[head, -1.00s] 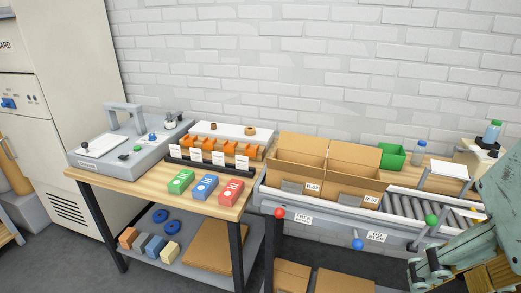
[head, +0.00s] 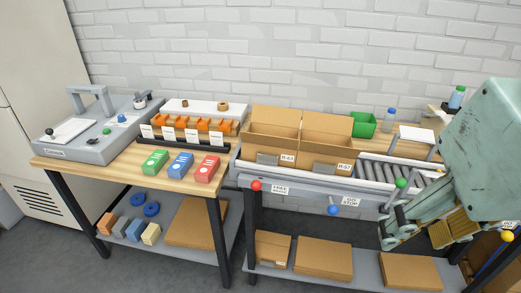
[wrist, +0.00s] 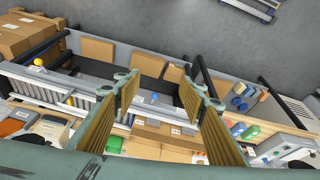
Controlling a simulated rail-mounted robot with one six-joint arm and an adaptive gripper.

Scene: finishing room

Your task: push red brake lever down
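The red brake lever shows as a red ball knob (head: 256,185) at the left front of the roller conveyor, beside a white label that seems to begin with "FREE". My gripper (head: 388,226) is in front of the conveyor, well to the right of the red knob, and apart from it. In the wrist view my gripper (wrist: 158,90) has its two ribbed fingers wide apart with nothing between them. I cannot make out the red knob in the wrist view; a finger may hide it.
A blue knob (head: 333,210) with a "GO STOP" label and a green knob (head: 401,183) lie between the red knob and my arm. A yellow knob (head: 507,236) is at right. Open cardboard boxes (head: 290,125) stand above. A wooden bench (head: 110,172) is at left.

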